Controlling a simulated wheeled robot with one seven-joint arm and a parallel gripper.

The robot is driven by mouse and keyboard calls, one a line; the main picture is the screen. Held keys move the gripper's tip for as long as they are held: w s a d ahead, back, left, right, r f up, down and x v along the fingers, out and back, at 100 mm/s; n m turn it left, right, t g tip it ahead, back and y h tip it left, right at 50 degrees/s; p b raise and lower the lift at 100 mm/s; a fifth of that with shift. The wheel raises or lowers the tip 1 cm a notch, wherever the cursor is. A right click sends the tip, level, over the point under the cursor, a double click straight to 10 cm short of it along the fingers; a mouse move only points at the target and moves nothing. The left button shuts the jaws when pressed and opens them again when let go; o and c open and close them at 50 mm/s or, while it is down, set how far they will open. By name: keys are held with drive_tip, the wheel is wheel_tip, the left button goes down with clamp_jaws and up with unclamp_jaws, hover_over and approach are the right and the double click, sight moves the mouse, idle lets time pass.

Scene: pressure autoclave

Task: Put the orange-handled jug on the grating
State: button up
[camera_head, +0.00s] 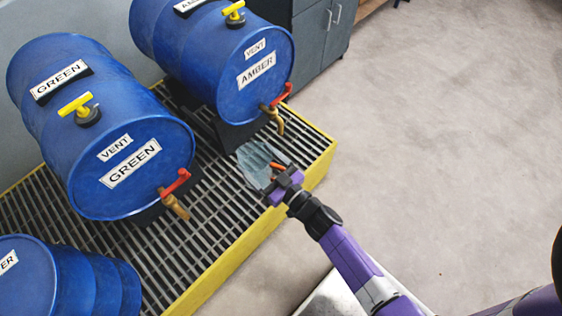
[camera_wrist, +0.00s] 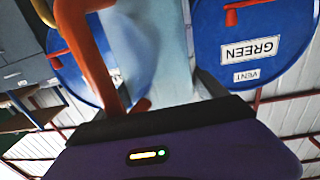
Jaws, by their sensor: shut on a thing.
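A clear bluish jug (camera_head: 256,163) with an orange handle (camera_head: 277,166) is at the right end of the grating (camera_head: 207,224), below the tap of the AMBER drum. My gripper (camera_head: 279,177) is shut on its handle. In the wrist view the orange handle (camera_wrist: 88,55) and the translucent jug wall (camera_wrist: 150,50) fill the space in front of my gripper (camera_wrist: 150,108). Whether the jug's base touches the grating cannot be told, as its underside is hidden.
The GREEN drum (camera_head: 98,130) and the AMBER drum (camera_head: 228,62) lie above the grating, with red-levered brass taps (camera_head: 174,197) jutting forward. Another blue drum (camera_head: 70,280) is at lower left. The grating has a raised yellow edge (camera_head: 235,255). Open floor (camera_head: 440,130) lies to the right.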

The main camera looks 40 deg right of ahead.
sight(282, 132)
drive_tip(key=w+d+f+h+b, duration=0.1)
drive_tip(key=w+d+f+b, duration=0.25)
drive_tip(key=f+b, duration=0.45)
drive_tip(key=w+d+f+m+b, duration=0.1)
drive_tip(key=w+d+f+b, duration=0.1)
drive_tip(key=d+f+b, duration=0.45)
drive_tip(key=w+d+f+h+b, duration=0.1)
drive_tip(key=w+d+f+b, duration=0.2)
drive_tip(key=f+b, duration=0.65)
drive_tip(key=d+f+m+h+b, duration=0.1)
drive_tip(key=d+f+b, duration=0.1)
drive_tip(key=d+b, duration=0.4)
drive_tip(key=w+r+h+p, duration=0.1)
drive_tip(key=r, duration=0.1)
drive_tip(key=w+d+r+m+h+p, duration=0.1)
drive_tip(key=r, duration=0.1)
drive_tip(key=w+d+r+g+p, duration=0.1)
drive_tip(key=r, duration=0.1)
drive_tip(key=shift+w+r+m+h+p, duration=0.1)
drive_tip(key=shift+r+m+h+p, duration=0.15)
drive_tip(key=shift+m+h+p, duration=0.15)
wheel_tip(282, 132, down, 10)
drive_tip(key=b, duration=0.9)
drive_tip(key=shift+b, duration=0.3)
drive_tip(key=shift+f, duration=0.1)
drive_tip(key=o, duration=1.8)
drive_tip(key=shift+o, duration=0.2)
